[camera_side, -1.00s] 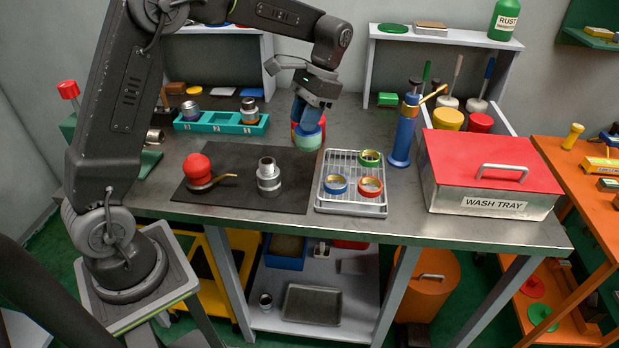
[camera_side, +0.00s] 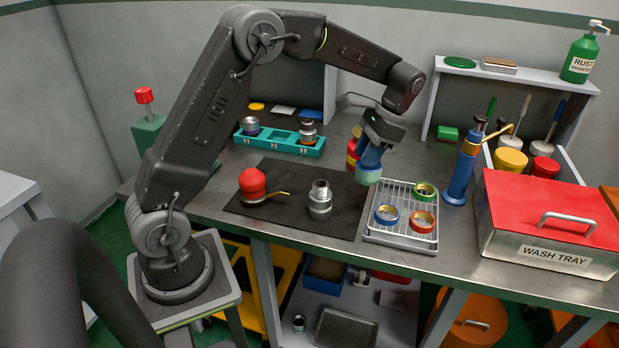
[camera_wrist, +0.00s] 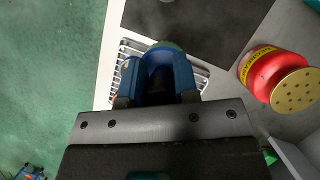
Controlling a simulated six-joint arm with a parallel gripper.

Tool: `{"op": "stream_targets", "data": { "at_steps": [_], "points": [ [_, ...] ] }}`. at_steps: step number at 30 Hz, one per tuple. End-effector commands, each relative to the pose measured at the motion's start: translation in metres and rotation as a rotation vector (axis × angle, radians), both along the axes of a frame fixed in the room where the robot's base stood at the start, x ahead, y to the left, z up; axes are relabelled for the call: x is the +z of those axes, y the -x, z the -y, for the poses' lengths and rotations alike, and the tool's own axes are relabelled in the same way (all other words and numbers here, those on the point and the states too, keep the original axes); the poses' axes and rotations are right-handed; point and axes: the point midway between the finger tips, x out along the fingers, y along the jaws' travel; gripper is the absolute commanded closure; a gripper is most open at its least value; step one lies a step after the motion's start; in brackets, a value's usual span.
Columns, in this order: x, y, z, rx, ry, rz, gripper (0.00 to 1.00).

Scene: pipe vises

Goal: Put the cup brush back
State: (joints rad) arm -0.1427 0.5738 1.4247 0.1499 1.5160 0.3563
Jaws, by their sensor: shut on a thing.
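My gripper (camera_side: 378,138) is shut on the cup brush (camera_side: 368,172), a blue piece with a pale green lower end. It points down above the bench, between the dark mat (camera_side: 270,218) and the wire rack (camera_side: 408,243), near the rack's back left corner. I cannot tell how high above the bench it is. In the wrist view the blue brush (camera_wrist: 165,70) sits between my fingers (camera_wrist: 157,98), with a little green at its far end.
A red can (camera_wrist: 265,68) with a perforated gold top stands close by, behind the brush in the side view. The rack holds blue, red and green rings. A metal fitting (camera_side: 320,203) and red-topped piece (camera_side: 252,184) stand on the mat. A blue pump bottle (camera_side: 461,175) stands right.

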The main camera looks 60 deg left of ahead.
Motion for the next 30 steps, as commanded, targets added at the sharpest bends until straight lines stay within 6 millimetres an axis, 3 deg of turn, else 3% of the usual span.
{"op": "stream_targets", "data": {
  "at_steps": [1, 5, 9, 15, 18, 23, 26, 30],
  "points": [
    [0.001, 0.005, -0.023, 0.036, -0.001, 0.000, 0.93],
    [0.003, 0.027, -0.086, 0.119, -0.002, 0.002, 0.93],
    [0.005, 0.061, -0.150, 0.212, -0.002, 0.002, 0.93],
    [0.006, 0.120, -0.220, 0.328, -0.003, -0.002, 0.93],
    [0.007, 0.144, -0.241, 0.369, -0.002, -0.004, 0.93],
    [0.007, 0.166, -0.258, 0.402, 0.000, -0.007, 0.93],
    [0.003, 0.165, -0.259, 0.407, 0.001, -0.008, 0.93],
    [-0.013, 0.142, -0.248, 0.403, 0.002, -0.010, 0.93]
  ]
}}
